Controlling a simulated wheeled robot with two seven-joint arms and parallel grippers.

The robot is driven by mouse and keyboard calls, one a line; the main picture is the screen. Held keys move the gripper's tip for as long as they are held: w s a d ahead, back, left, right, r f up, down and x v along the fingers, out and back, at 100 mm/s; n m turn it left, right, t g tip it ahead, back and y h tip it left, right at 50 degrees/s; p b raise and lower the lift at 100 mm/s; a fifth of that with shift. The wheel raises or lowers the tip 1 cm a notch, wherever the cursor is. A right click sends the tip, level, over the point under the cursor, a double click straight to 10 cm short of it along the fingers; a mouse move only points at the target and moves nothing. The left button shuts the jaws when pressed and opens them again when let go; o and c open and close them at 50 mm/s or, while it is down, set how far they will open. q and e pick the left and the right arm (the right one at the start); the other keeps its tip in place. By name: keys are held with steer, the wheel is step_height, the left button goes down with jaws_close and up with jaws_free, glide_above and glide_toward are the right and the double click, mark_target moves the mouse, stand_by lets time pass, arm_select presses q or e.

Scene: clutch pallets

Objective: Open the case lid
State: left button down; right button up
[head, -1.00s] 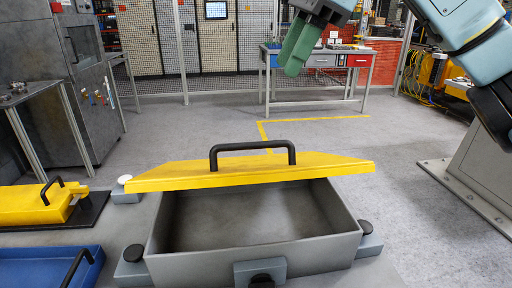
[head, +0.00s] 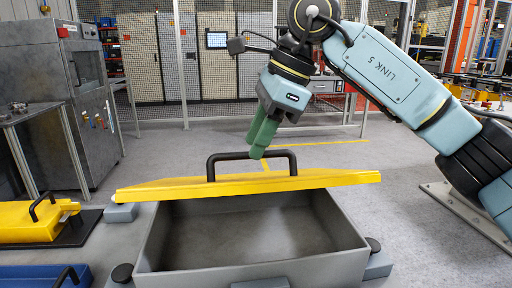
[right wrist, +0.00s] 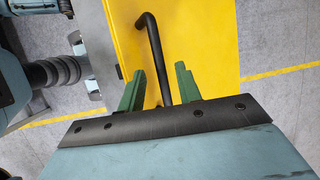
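The grey case (head: 250,272) stands open-fronted in the middle of the head view, its inside empty. Its yellow lid (head: 335,180) is raised at the near side, leaving a gap over the case. A black bar handle (head: 250,155) stands on top of the lid. My right gripper (head: 258,154) points down at the handle with its green fingers apart. In the right wrist view the handle (right wrist: 152,45) runs between the fingers (right wrist: 160,75), with space to both; I cannot tell how deep it sits. My left gripper is not in view.
A yellow lid-like piece with a black handle (head: 28,222) lies on a dark mat at the left. A blue one (head: 40,277) is nearer. Black-topped grey blocks (head: 122,273) flank the case. A grey machine (head: 60,95) stands at back left. The floor behind the case is clear.

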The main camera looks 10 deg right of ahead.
steer(key=shift+a+f, duration=0.2)
steer(key=shift+f, duration=0.25)
jaws_close()
